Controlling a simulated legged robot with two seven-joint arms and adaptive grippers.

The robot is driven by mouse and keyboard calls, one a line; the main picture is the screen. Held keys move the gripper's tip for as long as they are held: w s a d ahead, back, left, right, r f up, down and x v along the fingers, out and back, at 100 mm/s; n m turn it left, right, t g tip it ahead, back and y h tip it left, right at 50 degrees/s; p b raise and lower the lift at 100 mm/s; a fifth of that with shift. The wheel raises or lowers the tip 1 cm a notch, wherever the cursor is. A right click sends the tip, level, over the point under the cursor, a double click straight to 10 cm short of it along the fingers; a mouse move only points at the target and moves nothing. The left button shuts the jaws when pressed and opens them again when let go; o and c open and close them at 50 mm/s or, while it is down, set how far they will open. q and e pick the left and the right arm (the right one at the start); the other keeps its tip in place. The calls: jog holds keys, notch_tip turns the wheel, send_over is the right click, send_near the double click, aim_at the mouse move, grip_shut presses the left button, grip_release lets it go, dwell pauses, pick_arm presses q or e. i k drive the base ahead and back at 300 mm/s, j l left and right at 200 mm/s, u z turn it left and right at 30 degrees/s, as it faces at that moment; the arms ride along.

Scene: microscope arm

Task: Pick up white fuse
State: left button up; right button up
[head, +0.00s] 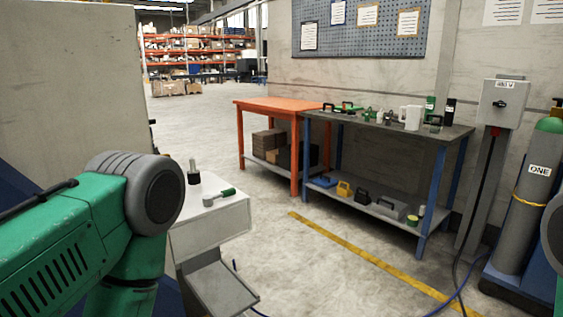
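I cannot make out a thing that is clearly the white fuse. A white block-like object (411,118) stands on the grey workbench (452,134), and a smaller white item (380,117) stands left of it; both are too small to name. Nearer, a white cabinet (208,238) carries a dark upright object with a pale base (193,172) and a lying green-handled tool with a pale head (219,197). My green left arm comes in from the left, in front of the cabinet. Neither gripper shows; only a sliver of my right arm shows at the right edge.
An orange table (278,105) with boxes below stands left of the workbench. A grey gas cylinder (528,205) and a wall switch box (503,104) stand at right. A grey panel (218,287) juts out below the cabinet. Floor with a yellow line (365,257) is open between.

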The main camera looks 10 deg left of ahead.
aim_at(192, 163)
jog(key=i+l+z, duration=0.4)
jog(key=i+z, duration=0.35)
jog(key=i, duration=0.25)
jog(key=i+z, duration=0.4)
jog(key=i, duration=0.15)
jog(key=i+j+u, duration=0.1)
jog(key=i+u, duration=0.35)
jog(key=i+l+u, duration=0.1)
jog(key=i+u, duration=0.4)
jog(key=i+l+u, duration=0.25)
jog(key=i+u, duration=0.2)
jog(key=i+j+u, duration=0.15)
jog(key=u, duration=0.3)
jog(key=i+u, duration=0.7)
jog(key=u, duration=0.15)
jog(key=i+l+u, duration=0.1)
jog(key=i+u, duration=0.15)
jog(key=u, duration=0.2)
jog(key=i+l+u, duration=0.2)
jog(key=u, duration=0.2)
jog(key=i, duration=0.05)
